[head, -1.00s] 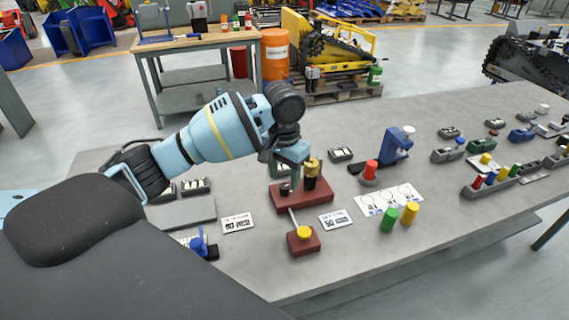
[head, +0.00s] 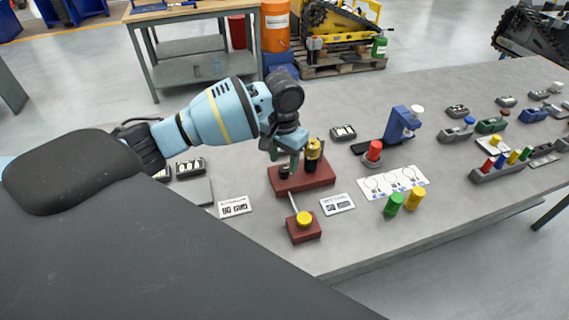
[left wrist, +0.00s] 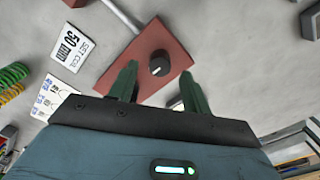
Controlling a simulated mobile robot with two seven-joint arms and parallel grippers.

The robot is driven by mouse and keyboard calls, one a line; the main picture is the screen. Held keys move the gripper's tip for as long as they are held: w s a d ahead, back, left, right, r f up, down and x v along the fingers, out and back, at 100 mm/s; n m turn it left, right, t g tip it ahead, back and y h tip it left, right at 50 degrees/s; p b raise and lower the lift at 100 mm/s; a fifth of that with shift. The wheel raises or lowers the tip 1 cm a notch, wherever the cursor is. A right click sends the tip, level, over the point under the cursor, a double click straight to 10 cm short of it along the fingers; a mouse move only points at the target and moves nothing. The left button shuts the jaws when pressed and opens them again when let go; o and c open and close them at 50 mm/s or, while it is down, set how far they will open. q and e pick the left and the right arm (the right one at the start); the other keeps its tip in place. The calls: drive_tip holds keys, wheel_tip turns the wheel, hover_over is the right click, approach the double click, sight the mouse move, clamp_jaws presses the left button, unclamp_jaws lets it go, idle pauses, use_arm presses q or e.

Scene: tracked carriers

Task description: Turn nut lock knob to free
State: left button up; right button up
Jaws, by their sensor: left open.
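A dark red base (head: 318,183) stands on the grey bench with a brass-topped black post (head: 312,152) at its right. A small round black knob (head: 284,172) sits on the base's left part. In the left wrist view the black knob (left wrist: 159,66) carries a pale mark on its top, on the red base (left wrist: 143,44). My left gripper (head: 287,157) is above the base, close over the knob. In the left wrist view its two green fingers (left wrist: 158,74) are open, one on each side of the knob in the picture. I cannot tell whether they touch it. My right gripper is not in view.
Bare bench lies at the front right.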

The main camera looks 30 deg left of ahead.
sight(283, 170)
use_arm(q)
drive_tip(key=shift+f, duration=1.25)
drive_tip(key=c, duration=1)
